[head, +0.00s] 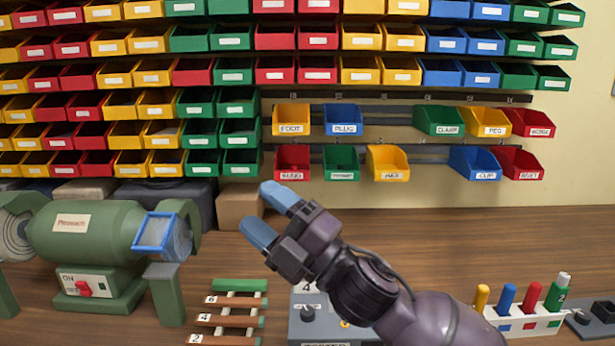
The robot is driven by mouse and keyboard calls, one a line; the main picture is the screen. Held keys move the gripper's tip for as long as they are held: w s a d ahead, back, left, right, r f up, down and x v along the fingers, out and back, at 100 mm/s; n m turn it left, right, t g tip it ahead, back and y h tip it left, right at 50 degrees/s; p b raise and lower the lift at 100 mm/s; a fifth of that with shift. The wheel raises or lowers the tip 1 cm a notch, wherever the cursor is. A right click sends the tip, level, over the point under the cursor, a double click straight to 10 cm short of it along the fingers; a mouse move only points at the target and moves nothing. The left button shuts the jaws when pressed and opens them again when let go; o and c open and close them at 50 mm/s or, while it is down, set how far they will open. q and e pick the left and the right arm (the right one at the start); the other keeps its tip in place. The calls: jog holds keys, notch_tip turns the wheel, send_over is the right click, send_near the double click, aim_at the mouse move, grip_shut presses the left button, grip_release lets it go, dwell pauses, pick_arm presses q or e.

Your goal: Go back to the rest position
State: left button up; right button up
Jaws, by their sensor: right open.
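My right gripper (264,214) has two blue fingertips spread apart with nothing between them. It is in the middle of the head view, raised over the wooden workbench (440,250) and pointing up and to the left. Its dark purple arm comes in from the lower right and hides part of a grey control box (308,325) with a black knob. My left gripper does not show in the head view.
A green grinder (95,232) stands at the left. A numbered wooden rack (232,318) lies near the front, left of the control box. A white holder (535,325) with coloured pegs is at the right. Labelled bins (340,162) hang at the back. The bench's right middle is clear.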

jog(key=d+f+m+t+h+p, duration=0.1)
jog(key=d+f+m+t+h, duration=0.2)
jog(key=d+f+m+h, duration=0.7)
jog(key=d+f+m+t+h+p, duration=0.1)
jog(key=d+f+m+t+h, duration=0.35)
jog(key=d+f+m, duration=0.75)
jog(key=s+d+f+m+g+h, duration=0.3)
jog(key=s+d+f, duration=0.2)
jog(key=s+f, duration=0.6)
jog(key=s+d+f+m+g+h+p, duration=0.1)
jog(key=s+d+f+m+g+h, duration=0.2)
jog(key=s+d+f, duration=0.3)
jog(key=s+f+g+h, duration=0.1)
jog(key=s+f, duration=0.4)
jog(key=s, duration=0.3)
jog(key=shift+f+m, duration=0.25)
jog(key=shift+m, duration=0.05)
